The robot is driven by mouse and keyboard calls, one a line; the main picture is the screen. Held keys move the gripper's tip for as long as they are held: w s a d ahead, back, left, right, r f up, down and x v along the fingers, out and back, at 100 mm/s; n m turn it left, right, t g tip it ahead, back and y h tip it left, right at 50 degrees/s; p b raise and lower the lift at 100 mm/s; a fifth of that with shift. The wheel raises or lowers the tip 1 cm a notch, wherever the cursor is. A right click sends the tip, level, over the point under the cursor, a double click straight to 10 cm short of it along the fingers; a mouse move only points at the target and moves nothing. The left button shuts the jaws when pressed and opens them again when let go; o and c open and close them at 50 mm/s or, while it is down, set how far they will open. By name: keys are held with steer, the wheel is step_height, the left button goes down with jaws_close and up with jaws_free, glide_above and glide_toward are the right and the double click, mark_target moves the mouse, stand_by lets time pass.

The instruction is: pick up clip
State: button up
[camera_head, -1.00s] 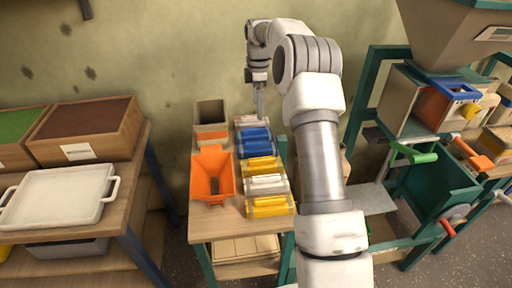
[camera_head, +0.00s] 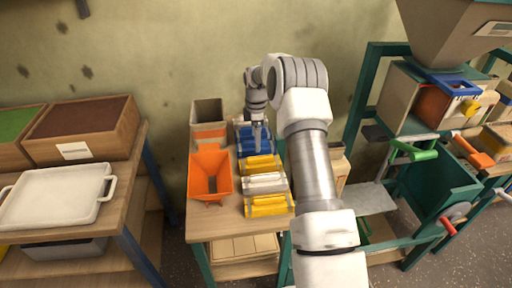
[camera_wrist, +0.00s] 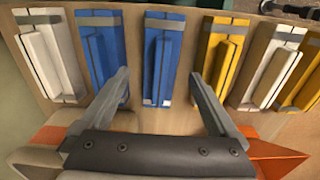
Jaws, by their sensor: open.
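A row of clips lies on the wooden table. In the wrist view they run from a white clip (camera_wrist: 48,58) through a left blue clip (camera_wrist: 100,50) and a second blue clip (camera_wrist: 158,60) to a yellow clip (camera_wrist: 222,60), another white clip (camera_wrist: 275,70) and a yellow one at the right edge (camera_wrist: 305,88). My gripper (camera_wrist: 160,78) is open and empty, its fingers on either side of the second blue clip. In the head view my gripper (camera_head: 257,150) points down over the blue clips (camera_head: 246,138), partly hiding them.
An orange hopper-like bin (camera_head: 210,175) and a beige box (camera_head: 208,122) stand left of the clips. A side table with a white tray (camera_head: 58,195) is further left. A green-framed machine (camera_head: 440,180) stands at the right. The table's front left is clear.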

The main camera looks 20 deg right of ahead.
step_height(320, 180, down, 2)
steer(key=shift+f, duration=0.25)
steer(key=c, duration=1.5)
steer(key=shift+o, duration=0.2)
steer(key=shift+r, duration=0.15)
